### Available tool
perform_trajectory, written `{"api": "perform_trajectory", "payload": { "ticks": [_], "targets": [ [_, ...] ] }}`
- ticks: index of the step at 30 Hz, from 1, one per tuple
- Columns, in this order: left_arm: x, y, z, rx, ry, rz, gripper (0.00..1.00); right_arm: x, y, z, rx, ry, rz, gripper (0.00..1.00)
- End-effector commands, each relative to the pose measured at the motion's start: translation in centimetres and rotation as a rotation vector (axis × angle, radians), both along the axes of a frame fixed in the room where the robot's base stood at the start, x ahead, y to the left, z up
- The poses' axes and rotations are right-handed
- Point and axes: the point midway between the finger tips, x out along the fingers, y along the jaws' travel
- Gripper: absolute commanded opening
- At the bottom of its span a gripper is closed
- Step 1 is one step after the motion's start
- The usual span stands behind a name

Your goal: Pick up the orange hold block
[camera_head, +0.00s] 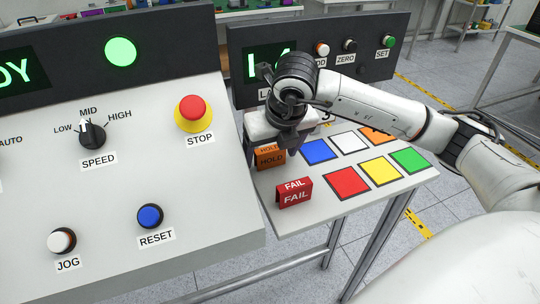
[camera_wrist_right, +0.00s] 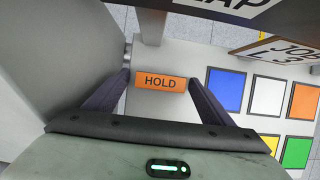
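The orange block marked HOLD (camera_head: 270,160) stands on the small white side table, near the grey console's side. In the right wrist view the HOLD block (camera_wrist_right: 160,83) lies between the two dark fingertips, with a small gap on each side. My right gripper (camera_head: 289,143) points down just above and behind the block in the head view, partly hiding it. In the right wrist view the right gripper (camera_wrist_right: 160,82) is open and holds nothing. My left gripper is not in view.
A red FAIL block (camera_head: 294,194) stands just in front of the HOLD block. Coloured squares, including blue (camera_head: 319,152) and red (camera_head: 347,183), lie to the right on the side table (camera_head: 322,207). The console (camera_head: 225,200) rises close on the left. A dark display panel (camera_head: 392,62) stands behind.

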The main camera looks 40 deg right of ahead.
Motion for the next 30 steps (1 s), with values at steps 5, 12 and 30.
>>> {"api": "perform_trajectory", "payload": {
  "ticks": [5,12,30],
  "targets": [
    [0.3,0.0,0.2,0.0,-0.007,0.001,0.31,0.0,0.0,0.0,0.001,0.0,0.0,0.46],
    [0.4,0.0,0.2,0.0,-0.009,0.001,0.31,0.0,0.0,0.1,0.001,0.0,0.0,0.33],
    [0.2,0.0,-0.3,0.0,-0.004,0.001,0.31,0.1,0.1,8.7,0.002,-0.004,0.001,0.33]
  ]
}}
